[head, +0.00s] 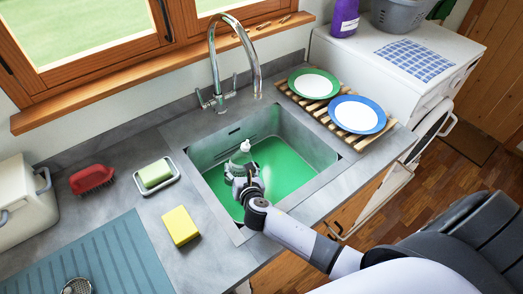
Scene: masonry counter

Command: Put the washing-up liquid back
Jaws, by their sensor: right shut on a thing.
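My right gripper (243,178) reaches over the sink (203,158) from the lower right. It is shut on what looks like the washing-up liquid bottle, whose white cap (245,146) shows just above the fingers. The gripper hides most of the bottle's body, and the green behind it makes the outline hard to tell. I cannot tell whether the bottle touches the sink floor. My left gripper is not in view.
A yellow sponge (180,226), a soap dish with green soap (156,174) and a red brush (91,179) lie left of the sink. Plates (357,115) rest on a wooden rack at right. The tap (213,62) arches over the back. A purple bottle (344,17) stands on the white machine.

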